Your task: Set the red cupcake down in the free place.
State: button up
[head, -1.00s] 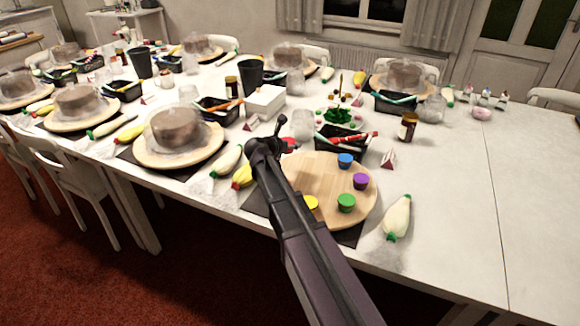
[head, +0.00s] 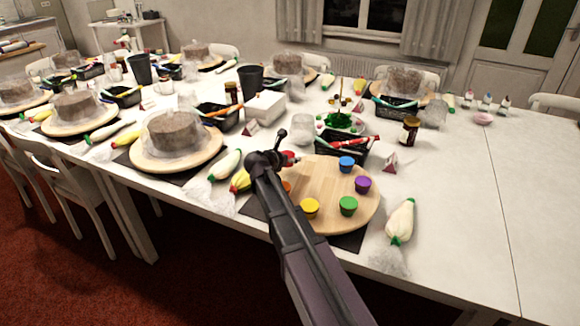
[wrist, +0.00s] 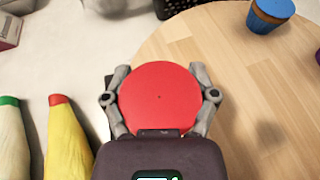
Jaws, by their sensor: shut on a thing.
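My gripper (wrist: 159,78) is shut on the red cupcake (wrist: 160,100), whose round red top faces the wrist camera between the two fingers. In the head view the red cupcake (head: 289,155) is a small patch behind my gripper (head: 268,158), at the back left edge of the round wooden turntable (head: 322,200). On the turntable stand a blue cupcake (head: 346,163), a purple one (head: 362,184), a green one (head: 348,205) and a yellow one (head: 310,208). An orange one (head: 286,187) is mostly hidden by my arm. I cannot tell whether the red cupcake touches the wood.
A black basket (head: 343,147) stands close behind the turntable. A yellow piping bag (wrist: 67,140) and a white one with a green tip (wrist: 14,140) lie left of my gripper. Another piping bag (head: 401,220) lies to the turntable's right. The turntable's middle is clear.

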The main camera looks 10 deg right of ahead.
aim_at(290, 172)
jog(key=shift+f+b, duration=1.8)
jog(key=shift+f, duration=0.1)
jog(key=shift+f, duration=0.1)
jog(key=o, duration=1)
jog(key=shift+r, duration=0.2)
jog(key=shift+s+a+r, duration=0.1)
jog(key=shift+s+a, duration=0.05)
jog(key=shift+a, duration=0.05)
jog(key=p+v, duration=0.4)
jog(key=v, duration=0.6)
jog(key=shift+d, duration=0.15)
jog(key=shift+p+v, duration=0.35)
jog(key=shift+v, duration=0.5)
